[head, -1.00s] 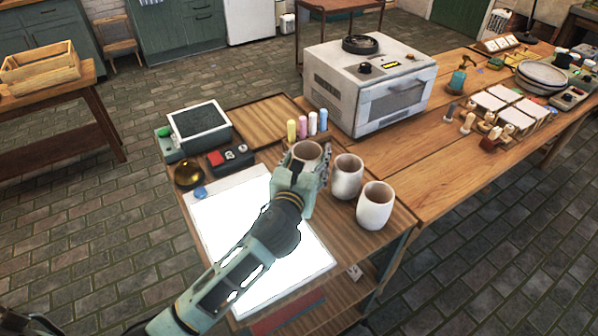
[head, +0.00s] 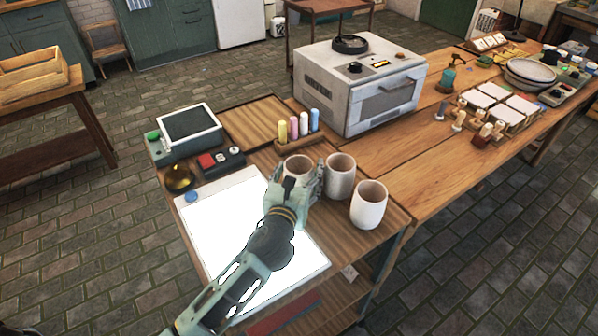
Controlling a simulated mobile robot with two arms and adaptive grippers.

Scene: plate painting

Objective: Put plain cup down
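A plain pale cup with a brown inside (head: 298,163) is at my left gripper (head: 296,186), near the top edge of the white lit panel. The gripper's fingers are around the cup's sides, and its hand hides most of the cup's near side. Whether the cup's base touches the table cannot be seen. Two similar cups stand upright to the right: a greyer one (head: 340,182) close beside the fingers, and a whiter one (head: 368,209) nearer the table's right edge. My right gripper is not in view.
The white panel (head: 222,215) lies under my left arm. A rack of coloured sticks (head: 299,136) stands just behind the held cup. A kiln-like oven (head: 350,95), a screen device (head: 188,130) and a brass dome (head: 178,177) stand around. Bare wood lies right of the cups.

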